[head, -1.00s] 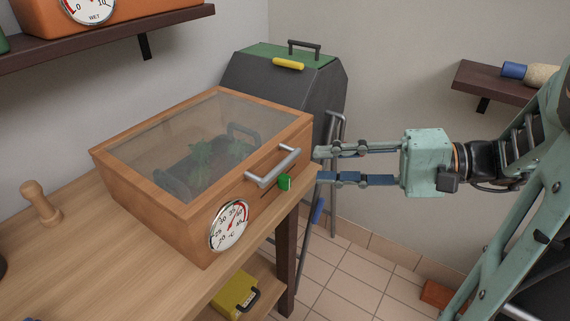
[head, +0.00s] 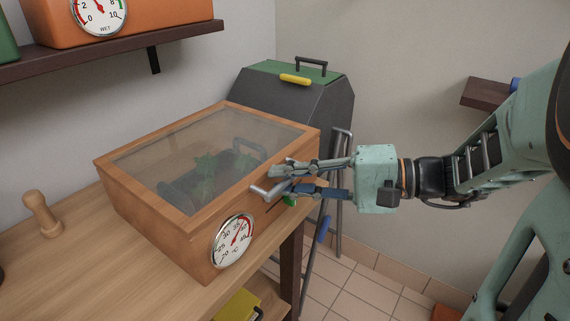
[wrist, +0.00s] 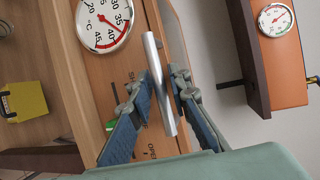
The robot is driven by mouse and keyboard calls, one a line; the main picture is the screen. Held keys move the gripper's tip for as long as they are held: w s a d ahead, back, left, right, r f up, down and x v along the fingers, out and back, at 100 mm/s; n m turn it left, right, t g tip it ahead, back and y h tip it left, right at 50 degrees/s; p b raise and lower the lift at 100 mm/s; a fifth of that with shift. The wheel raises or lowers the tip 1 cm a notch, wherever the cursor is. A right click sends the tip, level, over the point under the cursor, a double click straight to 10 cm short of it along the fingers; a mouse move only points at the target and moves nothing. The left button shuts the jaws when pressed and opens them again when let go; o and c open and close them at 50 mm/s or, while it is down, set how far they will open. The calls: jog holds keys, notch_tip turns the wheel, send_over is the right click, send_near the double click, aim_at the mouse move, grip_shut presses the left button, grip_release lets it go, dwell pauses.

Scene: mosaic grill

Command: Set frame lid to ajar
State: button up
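The wooden frame (head: 165,222) stands on the bench with its glass lid (head: 225,133) lying flat and closed on top. The silver bar handle (head: 262,193) is on its front side; it also shows in the wrist view (wrist: 153,62). My gripper (head: 277,180) is at the handle, with one finger on each side of the bar. In the head view the fingers hide part of the handle. Plants and a dark tray show dimly through the glass.
A dial (head: 233,240) and a green slider (head: 289,201), partly hidden by my gripper, are on the frame's front. A dark grill (head: 290,105) with a green top stands behind. A wooden peg (head: 42,215) stands on the bench at left. A yellow box (head: 237,306) sits below.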

grip_shut()
jog(key=shift+g+h, duration=0.3)
jog(key=shift+h, duration=0.3)
notch_tip(320, 180, up, 5)
jog(key=p, duration=0.6)
jog(key=shift+w+a+f, duration=0.1)
jog(key=shift+a, duration=0.05)
notch_tip(320, 180, up, 10)
jog(key=w+a+m+g+h+p, duration=0.1)
jog(key=w+a+p, duration=0.1)
jog(key=p, duration=0.8)
jog(key=shift+a+f+h, duration=0.2)
jog(key=shift+f+h, duration=0.05)
jog(key=shift+h, duration=0.15)
jog(key=shift+o, duration=1.9)
grip_release()
